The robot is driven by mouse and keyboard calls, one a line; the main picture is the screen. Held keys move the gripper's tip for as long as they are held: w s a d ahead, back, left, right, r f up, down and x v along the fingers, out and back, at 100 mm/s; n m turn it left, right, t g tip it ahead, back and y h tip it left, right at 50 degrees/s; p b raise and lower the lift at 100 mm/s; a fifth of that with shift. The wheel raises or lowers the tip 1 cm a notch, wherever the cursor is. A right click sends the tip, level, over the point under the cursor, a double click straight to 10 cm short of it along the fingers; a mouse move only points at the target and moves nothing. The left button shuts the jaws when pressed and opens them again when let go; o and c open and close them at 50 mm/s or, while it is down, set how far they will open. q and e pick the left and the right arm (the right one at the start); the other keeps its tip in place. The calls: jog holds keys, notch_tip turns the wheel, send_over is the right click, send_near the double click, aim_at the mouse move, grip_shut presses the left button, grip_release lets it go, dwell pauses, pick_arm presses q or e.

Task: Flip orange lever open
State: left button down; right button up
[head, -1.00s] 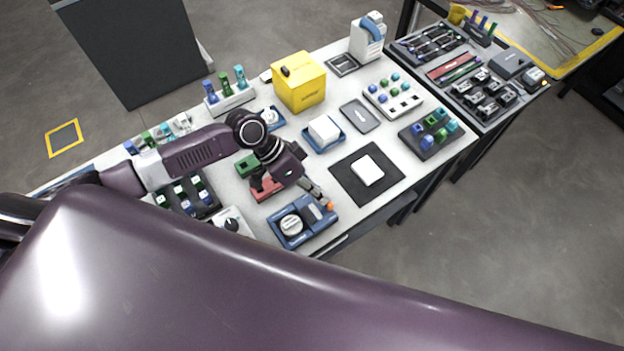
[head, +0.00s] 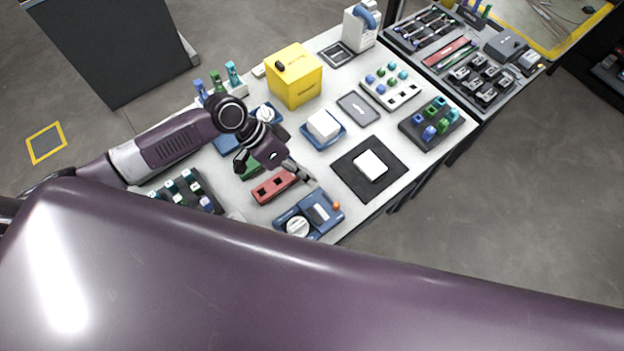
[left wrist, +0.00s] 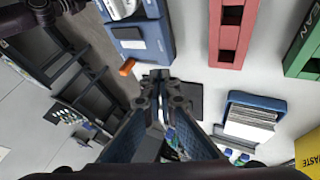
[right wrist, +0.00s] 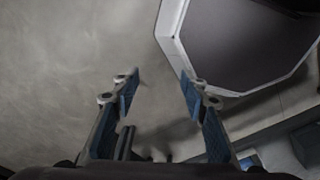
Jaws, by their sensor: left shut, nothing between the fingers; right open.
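The orange lever (head: 337,206) is a small orange knob on the right side of the blue device (head: 322,212), near the table's front edge. In the left wrist view the orange lever (left wrist: 127,67) sticks out from the side of the blue device (left wrist: 140,45). My left gripper (head: 311,182) is shut and empty, just above and behind the device in the head view. In the left wrist view its fingertips (left wrist: 156,75) are close beside the lever; I cannot tell whether they touch. My right gripper (right wrist: 157,80) is open and empty, away from the table objects.
A red block (head: 275,186) with slots lies behind the device. A black mat (head: 352,187) with a white block (head: 370,165) lies to the right. A yellow box (head: 294,76) stands farther back. Floor is free beyond the table's front edge.

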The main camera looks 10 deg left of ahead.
pick_arm(q)
jog(key=b+v, duration=0.1)
jog(key=v, duration=0.6)
jog(key=shift+s+d+r+b, duration=0.25)
jog(key=shift+r+b, duration=0.1)
jog(key=shift+r, duration=0.1)
pick_arm(e)
jog(key=shift+s+d+f, duration=0.25)
jog(key=shift+s+f, duration=0.05)
jog(key=shift+f, duration=0.25)
jog(key=shift+s+d+f, duration=0.25)
jog(key=shift+f, duration=0.25)
jog(key=shift+d, duration=0.1)
